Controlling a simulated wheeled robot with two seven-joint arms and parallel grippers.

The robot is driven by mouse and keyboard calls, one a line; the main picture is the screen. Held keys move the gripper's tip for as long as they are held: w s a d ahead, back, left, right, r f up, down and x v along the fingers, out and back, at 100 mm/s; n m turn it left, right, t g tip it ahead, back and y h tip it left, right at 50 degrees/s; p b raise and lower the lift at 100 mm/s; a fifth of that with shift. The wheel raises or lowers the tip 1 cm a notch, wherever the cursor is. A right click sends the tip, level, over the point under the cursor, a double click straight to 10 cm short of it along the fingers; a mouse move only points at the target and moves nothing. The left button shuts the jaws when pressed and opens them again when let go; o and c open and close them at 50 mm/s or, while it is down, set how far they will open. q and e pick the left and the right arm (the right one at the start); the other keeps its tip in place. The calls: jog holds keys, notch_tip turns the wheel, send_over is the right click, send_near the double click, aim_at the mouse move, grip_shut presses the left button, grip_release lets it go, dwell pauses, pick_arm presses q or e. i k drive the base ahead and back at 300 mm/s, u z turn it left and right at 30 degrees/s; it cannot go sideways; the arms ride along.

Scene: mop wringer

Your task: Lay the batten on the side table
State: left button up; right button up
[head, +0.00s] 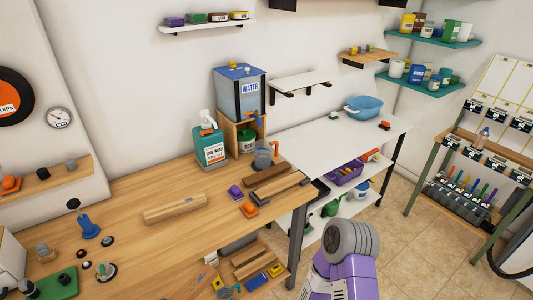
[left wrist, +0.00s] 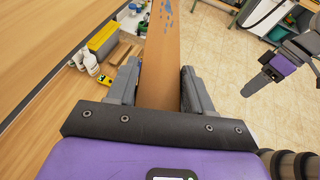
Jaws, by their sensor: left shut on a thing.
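In the left wrist view my left gripper (left wrist: 158,88) is shut on a long wooden batten (left wrist: 160,62), with a finger on each side. The batten runs away from the gripper past the top of the picture and has blue marks near its far part. Tiled floor shows to its right. What may be my right gripper (left wrist: 268,76) shows small at the right; its finger state is unclear. The head view shows a purple arm link of mine at the bottom, but neither gripper clearly. A white-topped side table (head: 338,128) stands beyond the wooden bench in the head view.
The wooden bench (head: 130,240) carries a wooden block (head: 175,209), dark-edged boards (head: 270,174), a green jug (head: 210,147) and a water tank (head: 240,92). A blue basin (head: 364,107) stands at the white table's back; its middle is mostly clear.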

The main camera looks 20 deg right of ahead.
aim_at(358, 139)
jog(key=z, duration=0.55)
jog(key=k, duration=0.65)
jog(key=z, duration=1.25)
jog(key=i, duration=1.15)
jog(key=z, duration=0.55)
jog(key=i, duration=1.55)
jog(key=u, duration=1.6)
jog(key=i, duration=1.7)
jog(key=u, duration=0.2)
